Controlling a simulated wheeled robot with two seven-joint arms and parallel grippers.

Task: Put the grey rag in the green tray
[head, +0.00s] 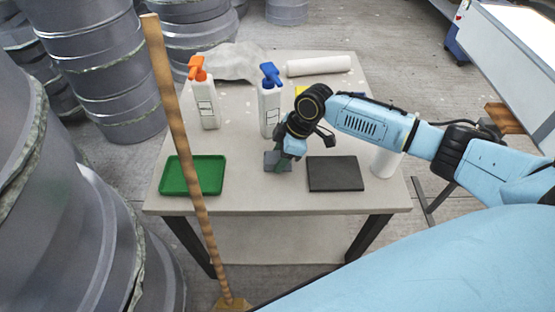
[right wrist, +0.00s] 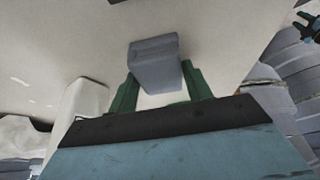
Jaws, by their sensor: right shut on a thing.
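The grey rag (head: 270,161) is a small folded grey block, near the middle of the table in the head view. My right gripper (head: 284,164) comes down over it and is shut on it. In the right wrist view the rag (right wrist: 155,62) sits between the green fingertips of this gripper (right wrist: 160,85). I cannot tell whether the rag touches the tabletop. The green tray (head: 193,160) lies empty on the table, left of the rag and apart from it. My left gripper does not show in the head view.
Spray bottles with orange (head: 206,103) and blue (head: 269,108) heads stand behind. A dark flat pad (head: 335,174) lies right of the gripper. A white roll (head: 319,65) and grey cloth (head: 232,62) lie farther back.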

